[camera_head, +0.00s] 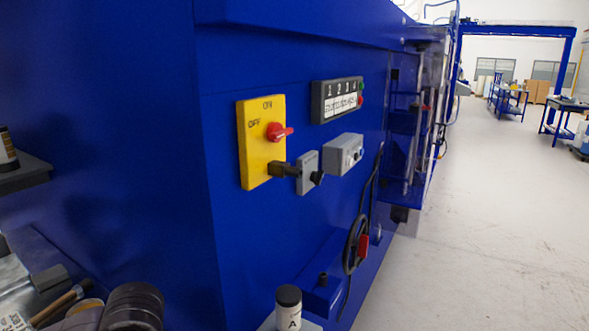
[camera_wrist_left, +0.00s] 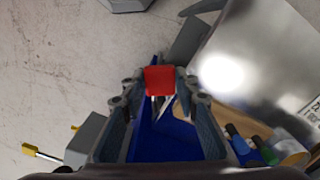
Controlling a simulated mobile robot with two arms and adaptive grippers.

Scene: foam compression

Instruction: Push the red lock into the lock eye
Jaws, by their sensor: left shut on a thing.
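In the left wrist view, my left gripper (camera_wrist_left: 159,88) is shut on the red lock (camera_wrist_left: 160,78), a small red block held between its two fingertips. Part of the lock is hidden by the fingers, and a thin light part shows just below it. In the head view, a yellow ON/OFF switch plate (camera_head: 260,120) with a red knob (camera_head: 279,132) is on the blue machine (camera_head: 225,220). I cannot make out the lock eye for certain. Neither gripper can be picked out in the head view.
Right of the yellow plate are a numbered panel (camera_head: 337,100) and grey boxes (camera_head: 343,154). A black ring with a red part (camera_head: 363,245) is lower on the machine. A bottle marked A (camera_head: 289,308) stands at the bottom. The floor at right (camera_head: 490,230) is clear.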

